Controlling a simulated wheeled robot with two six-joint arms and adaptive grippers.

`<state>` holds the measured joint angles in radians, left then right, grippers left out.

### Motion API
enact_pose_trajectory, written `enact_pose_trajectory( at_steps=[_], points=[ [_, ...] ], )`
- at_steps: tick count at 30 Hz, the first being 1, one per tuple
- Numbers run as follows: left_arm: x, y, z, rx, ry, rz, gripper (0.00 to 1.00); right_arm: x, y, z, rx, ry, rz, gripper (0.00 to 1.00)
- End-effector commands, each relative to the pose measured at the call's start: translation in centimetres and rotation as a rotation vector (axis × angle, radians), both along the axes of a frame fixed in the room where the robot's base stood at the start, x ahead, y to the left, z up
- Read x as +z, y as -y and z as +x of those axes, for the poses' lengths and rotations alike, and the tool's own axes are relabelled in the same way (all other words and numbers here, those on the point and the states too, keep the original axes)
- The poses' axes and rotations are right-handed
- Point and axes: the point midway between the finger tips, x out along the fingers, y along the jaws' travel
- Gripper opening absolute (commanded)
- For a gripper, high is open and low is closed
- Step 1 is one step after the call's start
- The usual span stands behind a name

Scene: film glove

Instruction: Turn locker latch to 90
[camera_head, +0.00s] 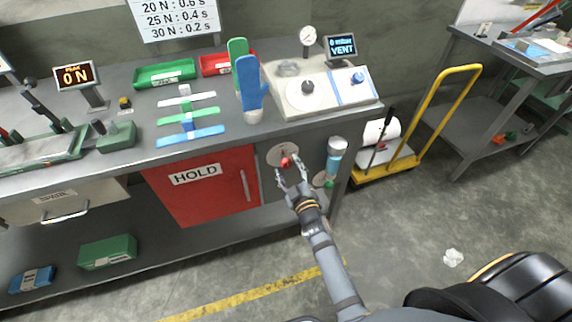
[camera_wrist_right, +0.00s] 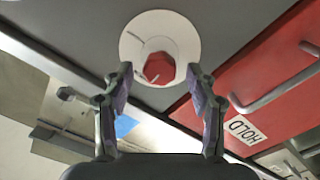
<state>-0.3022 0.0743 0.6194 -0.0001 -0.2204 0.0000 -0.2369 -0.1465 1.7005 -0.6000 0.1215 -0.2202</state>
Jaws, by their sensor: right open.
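The latch is a red knob (camera_head: 286,162) on a pale round dial plate (camera_head: 277,152), set in the grey bench front right of the red HOLD locker door (camera_head: 207,190). My right gripper (camera_head: 293,176) is at the dial with its fingers apart. In the right wrist view, the red knob (camera_wrist_right: 159,68) sits on the white dial (camera_wrist_right: 140,42), between and just beyond the open fingertips (camera_wrist_right: 160,82). I cannot tell whether a finger touches it. The door looks closed, its handle (camera_head: 244,186) upright. The left gripper is out of view.
A yellow-handled cart (camera_head: 385,165) stands further right. The bench top above holds blue and green gloves (camera_head: 249,85) and a test unit (camera_head: 320,92). The floor in front is mostly clear, with a crumpled white piece (camera_head: 453,257).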

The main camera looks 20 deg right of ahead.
Motion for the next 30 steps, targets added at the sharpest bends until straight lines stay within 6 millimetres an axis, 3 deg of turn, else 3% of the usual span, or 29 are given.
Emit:
enact_pose_trajectory(
  at_steps=[6, 14, 26, 30],
  points=[
    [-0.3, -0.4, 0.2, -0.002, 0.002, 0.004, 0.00, -0.1, -0.1, 2.2, 0.000, 0.000, 0.001, 0.58],
    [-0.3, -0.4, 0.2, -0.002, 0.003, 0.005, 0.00, -0.1, -0.1, 2.3, 0.000, -0.001, 0.001, 0.58],
    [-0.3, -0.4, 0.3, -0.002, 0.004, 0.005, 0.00, -0.1, -0.1, 2.3, 0.000, -0.001, 0.001, 0.05],
    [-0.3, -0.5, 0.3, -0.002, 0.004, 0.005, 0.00, -0.1, -0.1, 2.3, 0.000, -0.002, 0.004, 0.02]
  ],
)
